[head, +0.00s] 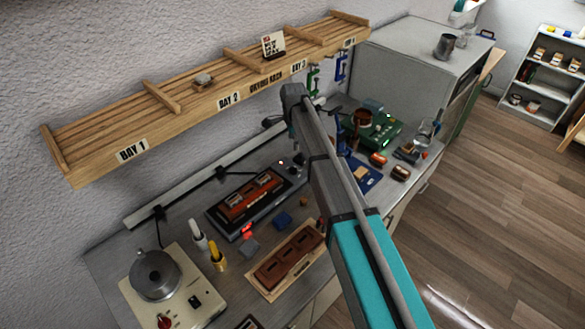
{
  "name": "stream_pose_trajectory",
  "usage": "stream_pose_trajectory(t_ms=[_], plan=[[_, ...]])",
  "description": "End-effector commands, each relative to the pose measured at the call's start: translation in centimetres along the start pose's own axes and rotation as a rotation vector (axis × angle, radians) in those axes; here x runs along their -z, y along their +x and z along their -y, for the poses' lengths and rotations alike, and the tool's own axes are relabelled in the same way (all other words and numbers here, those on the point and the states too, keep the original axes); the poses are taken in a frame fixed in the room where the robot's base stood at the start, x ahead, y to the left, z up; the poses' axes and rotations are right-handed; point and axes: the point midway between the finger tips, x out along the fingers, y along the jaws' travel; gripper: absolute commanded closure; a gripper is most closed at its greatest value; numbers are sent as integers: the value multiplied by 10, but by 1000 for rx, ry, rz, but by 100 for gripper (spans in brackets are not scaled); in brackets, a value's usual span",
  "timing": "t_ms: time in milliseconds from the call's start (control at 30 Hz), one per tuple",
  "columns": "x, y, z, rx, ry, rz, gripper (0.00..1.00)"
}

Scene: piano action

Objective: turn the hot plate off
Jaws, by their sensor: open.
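A cream plate unit (206,299) stands on the bench at the lower left, with a round metal pot (155,275) on it. A red knob (165,321) and a small dark switch are on its front. A black unit (218,222) with a reddish-brown slotted block (250,197) on top lies farther right, and a red light (247,230) glows at its front. I cannot tell for sure which unit is the hot plate, or read any setting. My arm rises across the middle of the view, and its folded links hide my gripper.
A wooden shelf (190,104) with bay labels overhangs the bench's back. White and yellow bottles (217,256) stand between the two units. A brown slotted block on a board (290,262) lies at the front. A green machine (378,131) and small parts crowd the right end. Floor (490,200) is clear.

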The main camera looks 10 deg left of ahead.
Motion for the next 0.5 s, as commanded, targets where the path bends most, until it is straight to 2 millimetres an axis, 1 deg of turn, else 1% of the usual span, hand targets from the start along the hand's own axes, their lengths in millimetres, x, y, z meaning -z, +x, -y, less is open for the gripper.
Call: stream_pose_trajectory(t_ms=[267,500], plan=[[0,7,0,0,-1,0,21],[-1,22,0,0,-2,0,21]])
